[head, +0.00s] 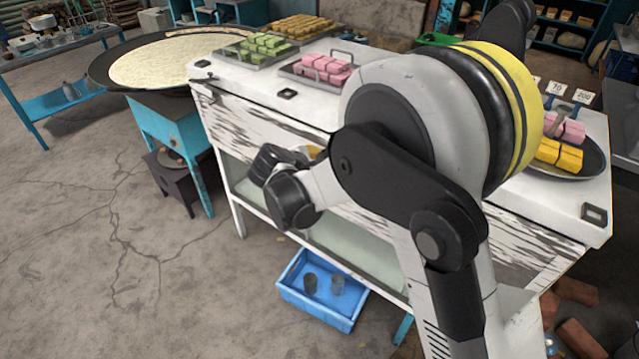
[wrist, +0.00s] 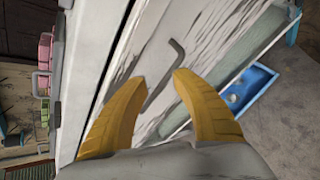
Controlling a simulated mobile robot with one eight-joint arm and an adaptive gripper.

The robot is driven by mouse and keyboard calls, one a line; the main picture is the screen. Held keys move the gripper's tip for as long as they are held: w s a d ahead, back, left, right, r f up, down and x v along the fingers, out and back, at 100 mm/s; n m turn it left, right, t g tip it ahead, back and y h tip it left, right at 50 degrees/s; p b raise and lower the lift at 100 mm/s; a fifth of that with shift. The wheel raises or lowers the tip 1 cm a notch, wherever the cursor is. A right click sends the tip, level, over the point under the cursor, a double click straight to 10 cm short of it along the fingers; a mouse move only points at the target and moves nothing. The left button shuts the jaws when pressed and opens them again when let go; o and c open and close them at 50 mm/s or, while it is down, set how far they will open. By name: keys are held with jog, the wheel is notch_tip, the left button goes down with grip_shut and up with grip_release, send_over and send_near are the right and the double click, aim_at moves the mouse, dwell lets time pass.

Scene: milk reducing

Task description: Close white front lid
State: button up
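The white front lid (head: 262,122) is a long panel of peeling white paint on the front of the white counter. In the wrist view the lid (wrist: 203,58) runs diagonally, with a dark bent handle (wrist: 164,70) on it. My gripper (wrist: 157,82) has two yellow fingers spread apart with nothing held between them. The handle appears between and just beyond the fingertips; I cannot tell whether they touch it. In the head view my arm hides the middle of the lid and most of my gripper. How far the lid is tilted is hard to tell.
Trays of green (head: 258,46) and pink blocks (head: 322,68) stand on the counter top (head: 232,78). A blue crate (head: 318,306) with dark cups sits on the floor below. A large round pan (head: 105,72) stands at the left. The floor at front left is clear.

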jog(key=s+a+f+m+t+b, duration=0.3)
jog(key=s+f+m+t+b, duration=0.1)
jog(key=m+t+b, duration=0.15)
jog(key=shift+t+y, duration=0.4)
jog(key=shift+t, duration=0.05)
jog(key=shift+r+b+x, duration=0.2)
jog(key=shift+b+x, duration=1.75)
jog(key=shift+x, duration=2.9)
grip_shut()
